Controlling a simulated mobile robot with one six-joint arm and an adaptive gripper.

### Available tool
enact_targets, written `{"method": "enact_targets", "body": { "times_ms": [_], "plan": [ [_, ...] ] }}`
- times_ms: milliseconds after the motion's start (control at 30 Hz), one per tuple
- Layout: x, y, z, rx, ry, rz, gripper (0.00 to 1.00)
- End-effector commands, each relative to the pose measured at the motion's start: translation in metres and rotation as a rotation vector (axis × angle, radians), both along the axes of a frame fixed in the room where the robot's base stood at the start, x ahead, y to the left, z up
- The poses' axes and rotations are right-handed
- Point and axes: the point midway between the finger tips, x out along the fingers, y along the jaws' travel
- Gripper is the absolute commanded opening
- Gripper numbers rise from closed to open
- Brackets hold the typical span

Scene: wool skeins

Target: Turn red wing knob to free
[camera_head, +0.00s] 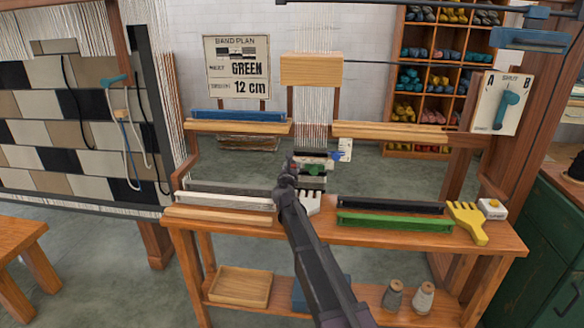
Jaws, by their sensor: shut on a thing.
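My gripper (289,170) is at the middle of the loom bench, seen from behind with my arm reaching up to it from below.
The wooden bench (480,245) carries a white bar (225,201), a green bar (395,222), a white comb (311,203) and a yellow comb (467,220). An A/B board with a teal lever (507,108) is at right.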

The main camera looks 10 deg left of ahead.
Motion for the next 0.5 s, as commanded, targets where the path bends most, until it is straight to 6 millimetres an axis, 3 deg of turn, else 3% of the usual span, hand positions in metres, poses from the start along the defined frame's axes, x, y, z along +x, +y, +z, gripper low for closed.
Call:
{"method": "enact_targets", "body": {
  "times_ms": [500],
  "plan": [
    [0.0014,-0.0007,0.0001,-0.083,0.003,-0.001,0.06]
  ]
}}
